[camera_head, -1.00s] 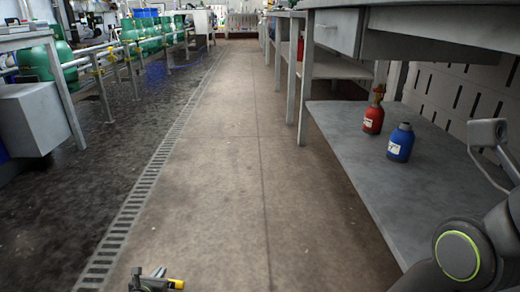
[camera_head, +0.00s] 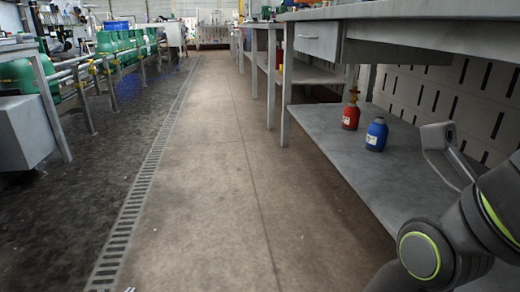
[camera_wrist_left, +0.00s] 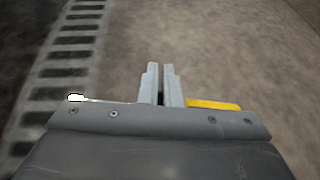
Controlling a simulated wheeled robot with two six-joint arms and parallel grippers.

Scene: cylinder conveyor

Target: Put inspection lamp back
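My left gripper (camera_wrist_left: 160,88) shows in the left wrist view, its two grey fingers close together. It is shut on what looks like the inspection lamp, held crosswise, with a yellow end (camera_wrist_left: 213,104) to the right and a small bright white tip to the left. The middle of the lamp is hidden by the fingers and gripper body. In the head view only a tiny piece of the left gripper or lamp (camera_head: 130,289) shows at the bottom edge.
A red bottle (camera_head: 351,117) and a blue bottle (camera_head: 376,135) stand on a low grey shelf (camera_head: 385,185) under a workbench (camera_head: 400,14) at right. Green tanks (camera_head: 22,78) and railings line the left. A clear brown floor aisle (camera_head: 220,190) runs ahead beside a drain grate (camera_head: 140,200).

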